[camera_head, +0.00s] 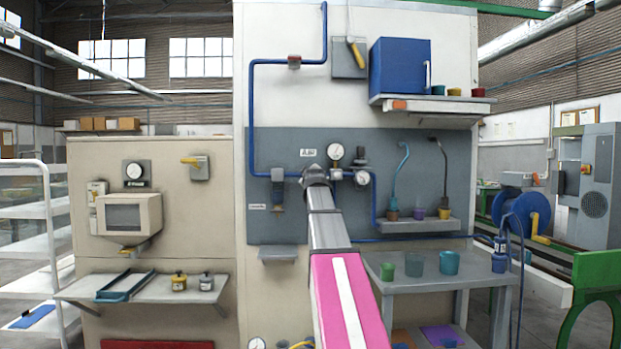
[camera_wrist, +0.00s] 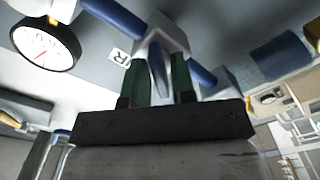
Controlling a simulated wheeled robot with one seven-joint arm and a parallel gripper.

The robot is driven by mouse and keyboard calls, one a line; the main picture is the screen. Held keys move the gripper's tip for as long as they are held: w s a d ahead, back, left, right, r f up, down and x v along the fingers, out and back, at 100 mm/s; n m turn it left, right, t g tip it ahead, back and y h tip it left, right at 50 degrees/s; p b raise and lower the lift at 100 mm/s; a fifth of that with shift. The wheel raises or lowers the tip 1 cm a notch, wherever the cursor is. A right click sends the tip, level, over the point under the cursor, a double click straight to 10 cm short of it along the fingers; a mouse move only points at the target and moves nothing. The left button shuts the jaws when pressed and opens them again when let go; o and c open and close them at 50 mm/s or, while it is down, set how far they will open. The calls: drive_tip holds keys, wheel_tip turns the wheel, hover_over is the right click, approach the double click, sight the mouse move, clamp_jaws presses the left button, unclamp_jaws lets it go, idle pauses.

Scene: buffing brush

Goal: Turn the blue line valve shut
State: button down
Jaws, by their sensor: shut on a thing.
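The blue line (camera_head: 251,110) runs down the wall panel and turns right toward the pressure gauge (camera_head: 335,153). My gripper (camera_head: 313,170) is at this line, just below the AIR label, and its arm hides the valve in the head view. In the wrist view, the pale grey valve body (camera_wrist: 163,32) sits on the blue pipe. A blue valve handle (camera_wrist: 157,68) stands between the two green fingers of my gripper (camera_wrist: 158,82), which is shut on it. The handle's exact angle to the pipe is hard to tell.
A second gauge (camera_wrist: 45,43) is close beside my gripper in the wrist view. A shelf (camera_head: 418,226) with small cups and hoses is to the right. A grey bench (camera_head: 425,270) with cups stands below it. A blue box (camera_head: 400,66) sits on the upper shelf.

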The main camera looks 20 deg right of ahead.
drive_tip(key=m, duration=1)
idle(0.7)
drive_tip(key=c, duration=1.2)
unclamp_jaws()
drive_tip(key=v, duration=1.1)
drive_tip(key=shift+w, duration=0.1)
drive_tip(key=shift+f, duration=0.1)
